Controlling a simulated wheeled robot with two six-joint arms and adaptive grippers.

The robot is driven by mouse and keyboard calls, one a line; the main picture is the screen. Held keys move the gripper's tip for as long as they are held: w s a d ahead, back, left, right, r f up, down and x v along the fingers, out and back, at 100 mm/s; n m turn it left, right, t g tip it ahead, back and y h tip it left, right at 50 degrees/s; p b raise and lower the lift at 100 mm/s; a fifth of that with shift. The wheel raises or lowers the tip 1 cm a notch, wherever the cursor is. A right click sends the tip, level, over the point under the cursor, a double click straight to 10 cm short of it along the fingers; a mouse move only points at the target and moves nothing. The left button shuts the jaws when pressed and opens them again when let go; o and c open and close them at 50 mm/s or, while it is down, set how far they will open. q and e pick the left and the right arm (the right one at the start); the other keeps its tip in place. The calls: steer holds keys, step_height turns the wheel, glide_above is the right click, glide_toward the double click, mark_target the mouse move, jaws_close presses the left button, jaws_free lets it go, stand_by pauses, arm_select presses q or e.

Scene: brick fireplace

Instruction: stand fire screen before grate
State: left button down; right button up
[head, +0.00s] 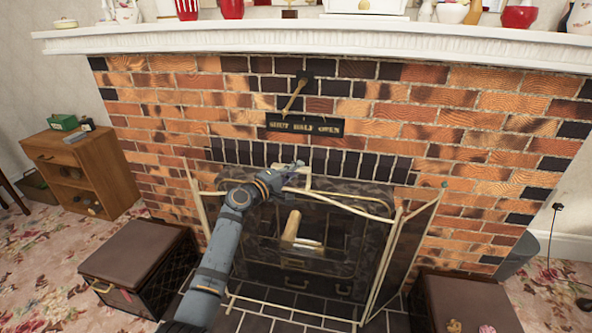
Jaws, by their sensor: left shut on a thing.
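The fire screen (396,222) has a pale brass-coloured frame with dark mesh and angled side panels. It is upright in front of the grate (345,237), at the fireplace opening. My left gripper (297,167) is shut on the screen's top, near the middle of its upper rail. My left arm covers part of the screen's left side. Pale logs (291,228) show through the mesh. The screen's lower rail is low over the dark hearth tiles; I cannot tell whether it touches them. My right gripper is not in view.
A dark box seat (138,262) stands left of the hearth and another (470,301) stands at the right. A wooden cabinet (85,172) is at the far left. The white mantel (300,38) with ornaments runs above.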

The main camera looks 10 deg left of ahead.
arm_select(q)
steer(key=shift+f+b, duration=0.25)
steer(key=shift+b, duration=0.3)
stand_by(0.7)
steer(key=c, duration=1.4)
jaws_free()
steer(key=shift+o, duration=0.6)
steer(key=shift+s+f, duration=0.1)
steer(key=shift+f, duration=0.35)
steer(key=shift+o, duration=1.1)
steer(key=shift+r, duration=0.15)
steer(key=shift+s+r, duration=0.1)
